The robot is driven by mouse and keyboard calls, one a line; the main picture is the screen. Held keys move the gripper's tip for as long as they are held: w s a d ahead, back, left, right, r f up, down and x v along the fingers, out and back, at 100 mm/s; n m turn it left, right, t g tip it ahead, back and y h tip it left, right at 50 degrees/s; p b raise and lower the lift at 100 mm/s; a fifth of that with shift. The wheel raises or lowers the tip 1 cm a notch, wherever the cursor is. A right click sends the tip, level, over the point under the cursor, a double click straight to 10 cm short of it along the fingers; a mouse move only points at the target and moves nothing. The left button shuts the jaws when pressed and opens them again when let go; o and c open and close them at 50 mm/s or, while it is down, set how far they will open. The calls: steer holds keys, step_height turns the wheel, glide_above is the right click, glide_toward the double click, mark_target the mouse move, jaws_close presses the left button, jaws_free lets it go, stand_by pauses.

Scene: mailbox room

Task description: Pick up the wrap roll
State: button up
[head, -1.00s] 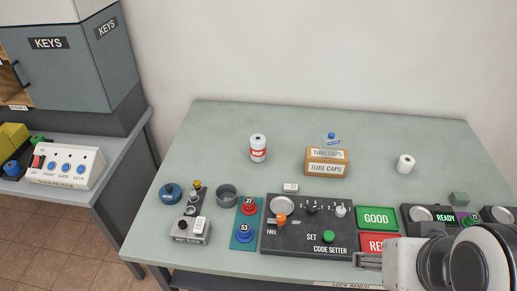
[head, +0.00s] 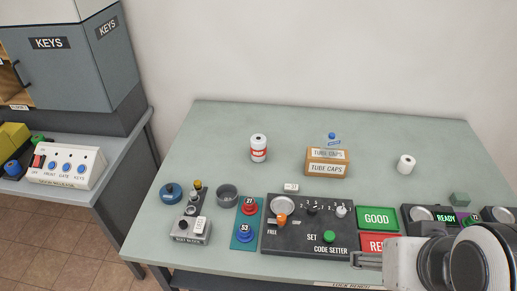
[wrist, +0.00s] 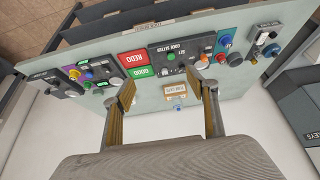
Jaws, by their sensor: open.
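A white roll with a red label (head: 258,148) stands upright on the bench, left of the tube caps boxes; its lettering is too small to read surely. A plain white roll (head: 405,164) stands at the right of the bench, its top hole showing. I cannot tell for sure which is the wrap roll. My gripper (head: 367,260) is at the front right, well apart from both rolls. In the wrist view my gripper (wrist: 168,92) is open and empty, with its two fingers wide apart above the bench. I cannot make out either roll there.
Stacked tube caps boxes (head: 326,169) with a blue-capped item (head: 332,139) stand mid-bench. The code setter panel (head: 308,228), green GOOD plate (head: 376,217) and a grey cup (head: 227,194) line the front. A key cabinet (head: 70,70) stands at the left. The bench's back is mostly clear.

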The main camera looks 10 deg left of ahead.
steer(key=w+a+r+n+t, duration=0.1)
steer(key=w+r+t, duration=0.1)
steer(key=w, duration=1.6)
steer(key=n+t+y, duration=0.3)
glide_above(260, 141)
steer(key=s+d, duration=0.9)
steer(key=d, duration=0.3)
step_height(260, 141, down, 11)
steer(key=w+a+f+n+t+y, duration=0.1)
steer(key=w+a+f+n+y, duration=0.1)
steer(key=a+f, duration=0.7)
steer(key=shift+w+a+f+y, duration=0.15)
steer(key=shift+w+f+y, duration=0.7)
steer(key=shift+w, duration=0.25)
steer(key=shift+x, duration=1.25)
steer(key=shift+w, duration=0.15)
steer(key=shift+x, duration=2.5)
